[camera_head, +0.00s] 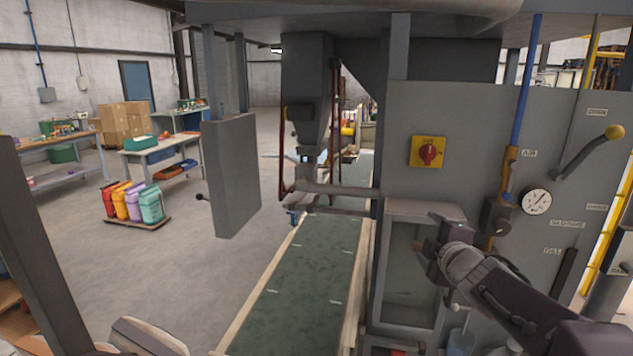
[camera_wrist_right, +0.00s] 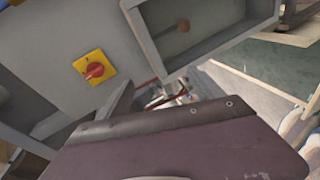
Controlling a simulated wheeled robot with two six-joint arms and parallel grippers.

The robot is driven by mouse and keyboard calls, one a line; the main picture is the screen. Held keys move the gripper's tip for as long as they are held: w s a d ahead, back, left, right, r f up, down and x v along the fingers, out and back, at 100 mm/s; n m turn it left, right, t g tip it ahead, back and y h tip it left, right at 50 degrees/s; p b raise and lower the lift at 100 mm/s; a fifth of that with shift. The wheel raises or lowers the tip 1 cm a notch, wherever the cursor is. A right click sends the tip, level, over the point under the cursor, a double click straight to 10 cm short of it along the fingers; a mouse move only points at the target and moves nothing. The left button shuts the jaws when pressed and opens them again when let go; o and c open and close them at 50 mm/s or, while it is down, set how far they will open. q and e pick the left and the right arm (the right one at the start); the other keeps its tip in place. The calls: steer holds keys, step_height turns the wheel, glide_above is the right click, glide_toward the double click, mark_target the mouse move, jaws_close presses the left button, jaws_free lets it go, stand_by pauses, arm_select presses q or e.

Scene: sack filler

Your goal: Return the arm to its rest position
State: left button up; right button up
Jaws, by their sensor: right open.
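My right arm comes in from the lower right in the head view. Its gripper (camera_head: 433,246) is open, with nothing seen between its fingers. It is in front of the grey machine panel (camera_head: 480,130), by the open-fronted grey box (camera_head: 398,300) and left of the round gauge (camera_head: 537,202). I cannot tell whether it touches the box. In the right wrist view, a dark part of mine fills the bottom and the fingertips cannot be made out. My left gripper is not in view.
A red switch on a yellow plate (camera_head: 428,152) also shows in the wrist view (camera_wrist_right: 95,70). A yellow-knobbed lever (camera_head: 614,132) sticks out at the right. A green conveyor (camera_head: 305,285) runs below the filler spout (camera_head: 306,100). Coloured sacks (camera_head: 133,203) stand on a pallet; floor around is clear.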

steer(key=s+a+f+m+g, duration=0.35)
steer(key=s+f, duration=0.25)
steer(key=f, duration=0.6)
steer(key=s+a+f+m+g, duration=0.2)
steer(key=s+f+m+g, duration=0.3)
steer(key=f, duration=0.6)
steer(key=s+f+m+g, duration=0.2)
steer(key=s+f+m, duration=0.1)
steer(key=s, duration=0.5)
steer(key=s+a+f+m+g+y, duration=0.1)
steer(key=s+f+m+g, duration=0.2)
steer(key=s+f, duration=0.2)
steer(key=s, duration=0.2)
steer(key=shift+s+a+m, duration=0.15)
steer(key=shift+s+m, duration=0.2)
